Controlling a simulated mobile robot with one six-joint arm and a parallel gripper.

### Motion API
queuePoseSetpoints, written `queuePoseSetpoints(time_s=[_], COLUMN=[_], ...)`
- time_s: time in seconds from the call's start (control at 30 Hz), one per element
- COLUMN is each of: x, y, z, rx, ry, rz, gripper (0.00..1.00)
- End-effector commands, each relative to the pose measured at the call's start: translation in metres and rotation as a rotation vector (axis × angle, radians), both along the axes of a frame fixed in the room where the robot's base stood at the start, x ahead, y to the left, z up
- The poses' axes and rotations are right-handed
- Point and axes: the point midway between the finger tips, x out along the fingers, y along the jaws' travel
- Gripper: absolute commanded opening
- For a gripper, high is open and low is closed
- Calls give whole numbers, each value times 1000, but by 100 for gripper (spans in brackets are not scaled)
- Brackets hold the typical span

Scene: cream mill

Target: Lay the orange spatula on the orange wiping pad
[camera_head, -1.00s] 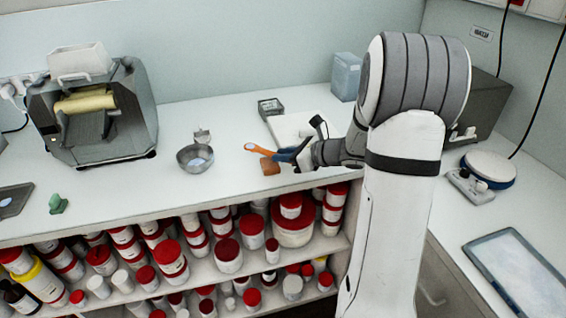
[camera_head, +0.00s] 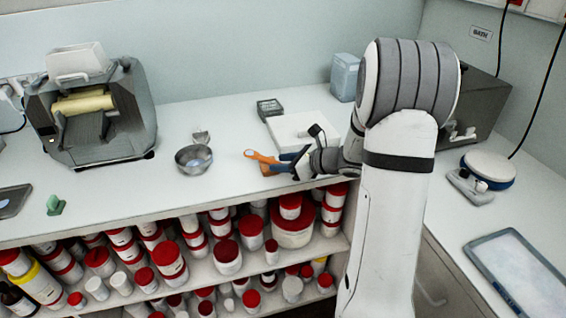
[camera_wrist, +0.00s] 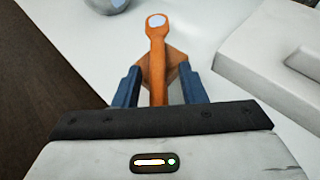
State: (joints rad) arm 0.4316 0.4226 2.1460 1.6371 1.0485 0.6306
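The orange spatula (camera_head: 262,157) lies over the orange-brown wiping pad (camera_head: 267,171) near the front edge of the counter. In the wrist view the spatula (camera_wrist: 157,50) points away from me, its far end with a pale oval reaching past the pad (camera_wrist: 176,66). My gripper (camera_head: 285,162) is low around the spatula's near part. Its blue fingers (camera_wrist: 158,86) stand apart, with a gap on each side of the spatula. The spatula appears to rest on the pad, but the contact is hidden. The spatula's near end is hidden by my gripper.
A white flat-topped device (camera_head: 290,128) stands just behind my gripper, and shows at right in the wrist view (camera_wrist: 275,60). A metal bowl (camera_head: 194,160) stands to the left. The roller mill (camera_head: 95,120) is further left. Shelves of red-lidded jars (camera_head: 228,255) lie below the counter edge.

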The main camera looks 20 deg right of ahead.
Motion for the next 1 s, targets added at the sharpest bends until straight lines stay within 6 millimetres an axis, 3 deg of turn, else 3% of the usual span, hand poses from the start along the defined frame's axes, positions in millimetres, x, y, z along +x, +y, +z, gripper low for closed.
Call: queuePoseSetpoints(time_s=[0.17, 0.27, 0.6, 0.8, 0.9, 1.0], x=[0, -8, -55, -73, -78, -90], y=[1, -9, -56, -74, -73, -51], z=[4, 8, 36, 47, 50, 53], rx=[0, 0, -1, -1, -12, -97], ry=[1, 0, -1, -1, -1, -14], rz=[1, -3, -4, -1, 16, 115], gripper=[38, 38, 38, 38, 38, 38])
